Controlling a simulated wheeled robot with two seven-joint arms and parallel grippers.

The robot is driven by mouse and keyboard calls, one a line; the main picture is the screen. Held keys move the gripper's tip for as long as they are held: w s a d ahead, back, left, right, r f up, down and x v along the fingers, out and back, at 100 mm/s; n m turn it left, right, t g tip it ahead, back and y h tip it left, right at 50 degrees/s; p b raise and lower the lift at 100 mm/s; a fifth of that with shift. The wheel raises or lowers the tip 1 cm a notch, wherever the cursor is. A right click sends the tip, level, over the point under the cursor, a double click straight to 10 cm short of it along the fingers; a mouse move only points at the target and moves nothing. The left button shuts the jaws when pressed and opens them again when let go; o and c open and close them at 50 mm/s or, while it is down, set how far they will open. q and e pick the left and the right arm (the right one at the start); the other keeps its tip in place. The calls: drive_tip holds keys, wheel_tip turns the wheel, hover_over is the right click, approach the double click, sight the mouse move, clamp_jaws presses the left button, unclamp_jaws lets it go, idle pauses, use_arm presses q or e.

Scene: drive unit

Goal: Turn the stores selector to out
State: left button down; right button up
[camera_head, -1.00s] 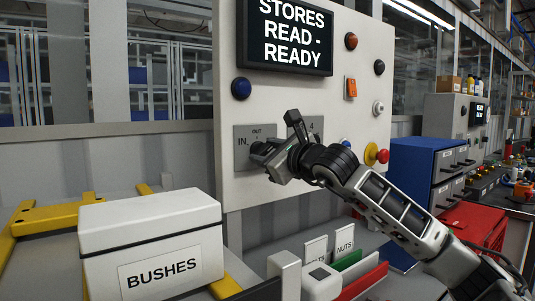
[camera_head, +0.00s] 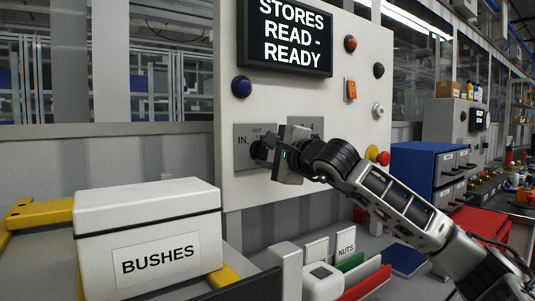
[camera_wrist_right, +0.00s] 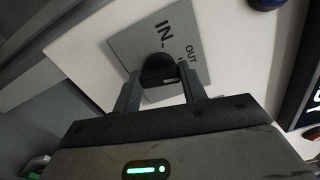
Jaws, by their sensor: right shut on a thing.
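The stores selector is a dark knob (camera_head: 258,151) on a grey plate (camera_head: 241,161) marked IN and OUT, low on the white panel. My right gripper (camera_head: 266,149) reaches it from the right and is shut on the knob. In the right wrist view the knob (camera_wrist_right: 160,70) sits between the two fingers of my right gripper (camera_wrist_right: 161,88), with IN and OUT printed beyond it. The gripper hides the right part of the plate, and I cannot tell exactly which mark the knob points to. My left gripper is out of view.
The white panel (camera_head: 350,120) carries a screen (camera_head: 291,38) reading STORES READ - READY, a blue button (camera_head: 241,87) and a red mushroom button (camera_head: 383,158). A white BUSHES box (camera_head: 150,240) stands at lower left. Bins with labelled dividers (camera_head: 346,243) lie below the panel.

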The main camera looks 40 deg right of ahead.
drive_tip(key=shift+n, duration=1)
drive_tip(key=o, duration=1)
drive_tip(key=shift+s, duration=0.1)
